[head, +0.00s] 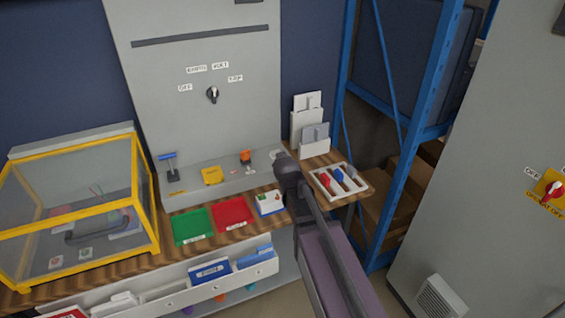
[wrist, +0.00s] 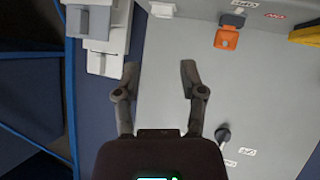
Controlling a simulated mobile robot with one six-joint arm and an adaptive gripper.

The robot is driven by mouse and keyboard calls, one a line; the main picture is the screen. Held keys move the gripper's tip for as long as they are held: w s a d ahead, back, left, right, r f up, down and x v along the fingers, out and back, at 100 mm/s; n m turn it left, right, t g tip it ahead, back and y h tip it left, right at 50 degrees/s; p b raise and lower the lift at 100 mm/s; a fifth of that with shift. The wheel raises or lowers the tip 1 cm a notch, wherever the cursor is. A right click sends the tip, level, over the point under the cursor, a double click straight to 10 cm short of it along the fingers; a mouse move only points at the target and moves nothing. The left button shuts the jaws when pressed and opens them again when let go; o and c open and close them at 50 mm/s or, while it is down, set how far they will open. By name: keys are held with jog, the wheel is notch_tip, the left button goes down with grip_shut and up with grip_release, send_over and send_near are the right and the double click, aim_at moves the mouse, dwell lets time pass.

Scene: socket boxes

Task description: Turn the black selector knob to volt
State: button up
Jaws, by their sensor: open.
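The black selector knob (head: 212,95) is on the upright grey panel (head: 245,125) in the head view. White labels OFF, EARTH, VOLT and one at its upper right surround it. VOLT (head: 220,67) is above and slightly right of the knob. Its pointer setting is too small to read surely. In the wrist view the knob (wrist: 222,133) shows at lower right, beside my gripper's right finger and apart from it. My gripper (wrist: 158,75) is open and empty, fingers spread before the panel. In the head view my arm's dark end covers part of the bench.
Below the panel, a ledge bears a blue-handled item (head: 168,158), a yellow block (head: 212,174) and an orange item (head: 245,156). Green (head: 192,225) and red (head: 232,212) trays lie on the bench. Grey document holders (head: 307,120) stand right of the panel, near blue shelving (head: 425,90).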

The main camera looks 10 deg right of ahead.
dwell(0.4)
jog(key=m+t+y+b, duration=0.2)
jog(key=t+y+b, duration=0.25)
jog(key=t, duration=0.55)
send_near(215, 96)
jog(key=v, duration=0.3)
jog(key=shift+w+f+y+p, duration=0.15)
jog(key=shift+y+p, duration=0.1)
jog(key=shift+p, duration=0.2)
jog(key=p+x, duration=0.5)
jog(key=x, duration=0.9)
grip_shut()
